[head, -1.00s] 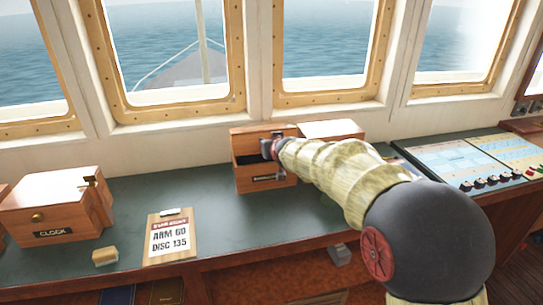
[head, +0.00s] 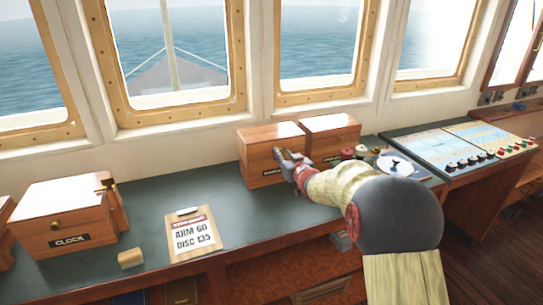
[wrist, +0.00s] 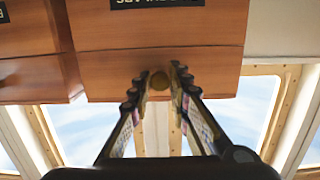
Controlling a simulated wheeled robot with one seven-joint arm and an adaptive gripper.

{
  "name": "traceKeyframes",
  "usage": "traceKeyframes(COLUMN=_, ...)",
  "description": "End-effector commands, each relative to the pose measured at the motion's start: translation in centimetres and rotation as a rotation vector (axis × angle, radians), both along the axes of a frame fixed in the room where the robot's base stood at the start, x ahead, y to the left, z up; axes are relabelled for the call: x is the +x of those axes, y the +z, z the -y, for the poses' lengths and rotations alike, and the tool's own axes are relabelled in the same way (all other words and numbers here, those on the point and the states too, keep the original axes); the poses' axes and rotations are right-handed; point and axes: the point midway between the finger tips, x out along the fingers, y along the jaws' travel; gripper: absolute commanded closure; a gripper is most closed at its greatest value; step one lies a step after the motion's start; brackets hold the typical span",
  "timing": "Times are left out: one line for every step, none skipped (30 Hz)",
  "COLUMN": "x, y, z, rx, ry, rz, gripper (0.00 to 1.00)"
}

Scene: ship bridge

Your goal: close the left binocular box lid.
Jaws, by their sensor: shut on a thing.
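The left binocular box (head: 262,168) is a wooden box with a dark label on its front, standing on the green console top. Its lid (head: 270,132) lies down flat over the box, with no dark opening showing. My gripper (head: 283,156) is at the upper front of this box. In the wrist view, which is upside down, my gripper (wrist: 159,76) has its fingers on both sides of a round brass knob (wrist: 158,81) on the wooden front (wrist: 160,48) and is shut on it. My gripper hides part of the front in the head view.
A second wooden box (head: 330,124) stands close on the right, its top down. Small knobs and a dial (head: 394,165) lie right of it. A clipboard (head: 191,233), a small wooden block (head: 130,259) and the clock box (head: 70,210) stand left. Windows rise behind.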

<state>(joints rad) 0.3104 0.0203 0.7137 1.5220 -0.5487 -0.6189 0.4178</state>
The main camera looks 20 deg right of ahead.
Motion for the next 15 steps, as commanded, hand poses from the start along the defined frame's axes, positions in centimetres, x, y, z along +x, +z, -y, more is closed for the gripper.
traceKeyframes(x=-0.51, y=-2.77, z=0.39, rx=0.007, ry=-0.004, rz=-0.033, gripper=1.00)
traceKeyframes(x=-0.54, y=-2.84, z=0.51, rx=0.007, ry=-0.004, rz=-0.031, gripper=1.00)
traceKeyframes(x=-0.57, y=-2.93, z=0.64, rx=0.007, ry=-0.004, rz=-0.029, gripper=1.00)
traceKeyframes(x=-0.58, y=-2.98, z=0.71, rx=0.007, ry=-0.004, rz=-0.027, gripper=1.00)
traceKeyframes(x=-0.59, y=-3.02, z=0.77, rx=0.006, ry=-0.003, rz=-0.027, gripper=1.00)
traceKeyframes(x=-0.60, y=-3.04, z=0.81, rx=0.006, ry=-0.003, rz=-0.026, gripper=1.00)
traceKeyframes(x=-0.60, y=-3.04, z=0.83, rx=0.006, ry=-0.003, rz=-0.025, gripper=1.00)
traceKeyframes(x=-0.60, y=-3.03, z=0.84, rx=0.006, ry=-0.003, rz=-0.024, gripper=1.00)
traceKeyframes(x=-0.60, y=-3.03, z=0.84, rx=0.006, ry=-0.002, rz=-0.024, gripper=1.00)
traceKeyframes(x=-0.60, y=-3.03, z=0.83, rx=0.006, ry=-0.002, rz=-0.024, gripper=1.00)
traceKeyframes(x=-0.60, y=-3.02, z=0.82, rx=0.005, ry=-0.002, rz=-0.024, gripper=1.00)
traceKeyframes(x=-0.60, y=-3.02, z=0.81, rx=0.005, ry=-0.002, rz=-0.024, gripper=1.00)
traceKeyframes(x=-0.60, y=-3.02, z=0.81, rx=0.005, ry=-0.002, rz=-0.024, gripper=1.00)
traceKeyframes(x=-0.60, y=-3.02, z=0.80, rx=0.005, ry=-0.002, rz=-0.024, gripper=1.00)
traceKeyframes(x=-0.59, y=-3.02, z=0.80, rx=0.005, ry=-0.002, rz=-0.024, gripper=1.00)
